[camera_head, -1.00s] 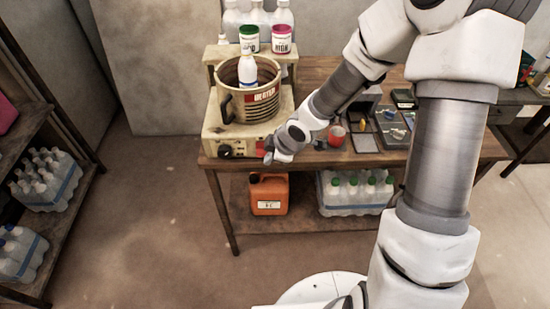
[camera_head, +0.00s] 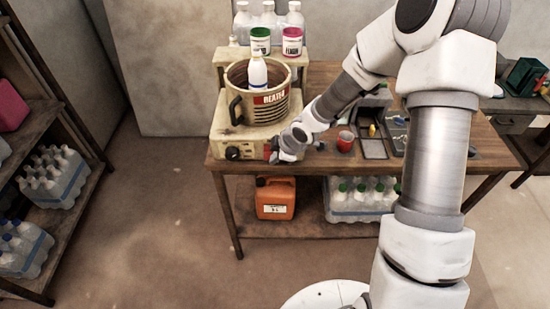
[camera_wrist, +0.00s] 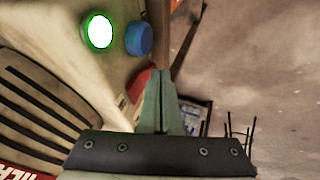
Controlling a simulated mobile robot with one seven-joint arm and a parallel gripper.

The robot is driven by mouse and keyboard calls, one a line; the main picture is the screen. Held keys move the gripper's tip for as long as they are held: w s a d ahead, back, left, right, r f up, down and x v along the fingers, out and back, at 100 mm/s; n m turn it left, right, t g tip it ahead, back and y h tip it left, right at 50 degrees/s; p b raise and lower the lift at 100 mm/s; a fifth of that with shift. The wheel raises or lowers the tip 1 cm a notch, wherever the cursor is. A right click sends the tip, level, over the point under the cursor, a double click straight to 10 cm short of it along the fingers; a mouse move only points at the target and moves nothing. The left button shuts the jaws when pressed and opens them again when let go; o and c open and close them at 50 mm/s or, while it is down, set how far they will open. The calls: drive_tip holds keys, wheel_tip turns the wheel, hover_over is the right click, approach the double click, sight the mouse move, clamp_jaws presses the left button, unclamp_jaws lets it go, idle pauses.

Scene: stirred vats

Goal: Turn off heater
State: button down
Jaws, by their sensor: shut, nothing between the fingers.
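The heater is a cream base unit (camera_head: 222,128) at the left end of the wooden table, with a ribbed brown pot (camera_head: 240,88) on top. Its front has a black knob (camera_head: 233,153) and a red part (camera_head: 267,151) at the right corner. In the wrist view, a round white light with a green rim (camera_wrist: 99,31) glows beside a blue button (camera_wrist: 139,39). The red part (camera_wrist: 138,84) is partly hidden by my fingers. My gripper (camera_head: 272,157) is at the heater's front right corner, fingers together (camera_wrist: 160,73) and empty. I cannot tell whether it touches the red part.
A white bottle (camera_head: 257,74) stands in the pot. A red cup (camera_head: 345,141) stands right of my gripper. An orange canister (camera_head: 275,200) is on the lower shelf. The floor left of the table is clear.

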drive_tip(key=shift+w+f+t+b, duration=0.15)
drive_tip(key=shift+t+b, duration=0.15)
drive_tip(key=shift+b, duration=0.8)
drive_tip(key=shift+r+p, duration=0.75)
drive_tip(key=shift+r, duration=0.05)
